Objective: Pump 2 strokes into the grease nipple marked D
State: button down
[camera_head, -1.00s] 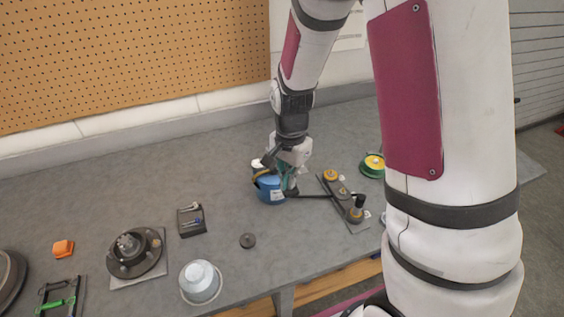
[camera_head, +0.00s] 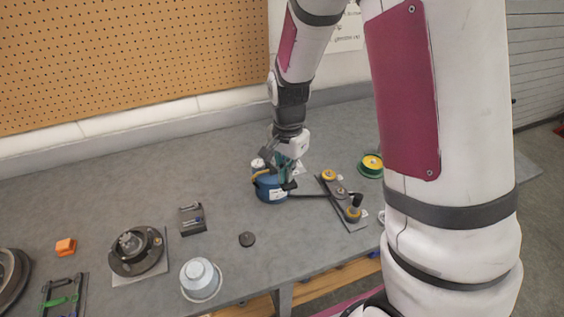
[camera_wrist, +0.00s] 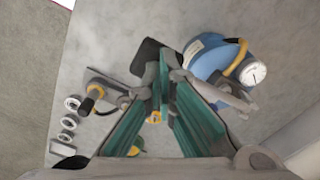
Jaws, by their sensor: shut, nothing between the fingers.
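The blue grease pump (camera_head: 270,189) stands on the grey bench. It also shows in the wrist view (camera_wrist: 211,58), with a round white gauge (camera_wrist: 257,72) and a yellow-and-black band. My gripper (camera_head: 288,174) is shut and empty, right beside the pump. In the wrist view its teal fingers (camera_wrist: 160,88) meet just by a black pad (camera_wrist: 148,62); I cannot tell whether they touch it. A dark hose or bar runs right from the pump to a plate (camera_head: 329,195) with orange-ringed fittings. A black-topped coupler (camera_head: 355,205) stands at the plate's near end. No letter D is readable.
A green-and-yellow reel (camera_head: 371,165) lies right of the plate.

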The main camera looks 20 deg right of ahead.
notch_tip(320, 180, up, 8)
jog(key=p, duration=0.2)
jog(key=shift+w+r, duration=0.25)
jog(key=shift+w, duration=0.1)
dwell(0.3)
dwell(0.6)
jog(key=s+r+n+t+b, duration=0.25)
jog(key=s+r+n, duration=0.35)
jog(key=r, duration=0.6)
jog(key=s+r+n+t, duration=0.1)
jog(key=s+r+n, duration=0.1)
jog(key=s, duration=0.4)
jog(key=s+r+n+t+b, duration=0.1)
jog(key=s+n+t, duration=0.1)
jog(key=s+n, duration=0.2)
jog(key=shift+s+r, duration=0.4)
jog(key=shift+s, duration=0.65)
